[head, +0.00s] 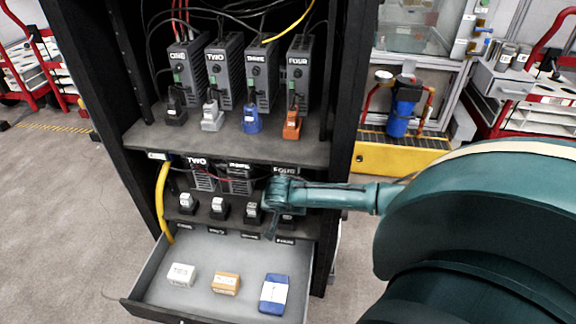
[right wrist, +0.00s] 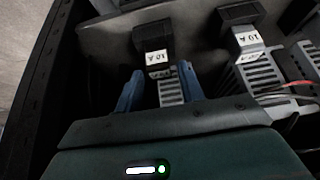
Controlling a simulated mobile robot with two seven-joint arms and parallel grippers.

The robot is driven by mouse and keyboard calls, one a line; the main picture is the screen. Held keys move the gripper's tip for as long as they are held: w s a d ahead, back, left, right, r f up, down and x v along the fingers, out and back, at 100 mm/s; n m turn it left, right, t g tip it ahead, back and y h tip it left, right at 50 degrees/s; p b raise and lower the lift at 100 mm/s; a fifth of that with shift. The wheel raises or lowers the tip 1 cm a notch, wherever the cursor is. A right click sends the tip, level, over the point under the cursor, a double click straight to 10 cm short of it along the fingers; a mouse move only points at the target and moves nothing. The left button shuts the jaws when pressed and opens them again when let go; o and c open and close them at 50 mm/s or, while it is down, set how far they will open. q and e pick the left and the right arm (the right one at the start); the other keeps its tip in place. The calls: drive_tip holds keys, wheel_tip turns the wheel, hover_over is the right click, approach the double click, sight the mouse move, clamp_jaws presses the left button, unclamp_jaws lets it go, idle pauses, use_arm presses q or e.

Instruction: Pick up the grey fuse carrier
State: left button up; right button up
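A grey plug-like piece (head: 212,117), matching the grey fuse carrier in colour, stands on the upper shelf before the unit marked TWO. Black, blue and orange ones stand beside it. My right gripper (head: 273,215) is lower, at the right end of the lower shelf. In the right wrist view its blue fingers (right wrist: 160,90) are open and spread, with a grey slotted surface between them. A black-topped piece labelled 10 A (right wrist: 154,45) is just beyond; contact cannot be told. Another such piece (right wrist: 243,40) is to the right. My left gripper is not in view.
The lower shelf holds several black pieces with white tops (head: 218,207). Below, an open drawer (head: 210,250) holds a white box (head: 181,274), a brown box (head: 226,283) and a blue box (head: 274,293). A yellow cable (head: 162,200) hangs at the left.

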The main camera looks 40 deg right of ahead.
drive_tip(key=c, duration=0.7)
drive_tip(key=shift+r, duration=0.1)
drive_tip(key=shift+c, duration=0.2)
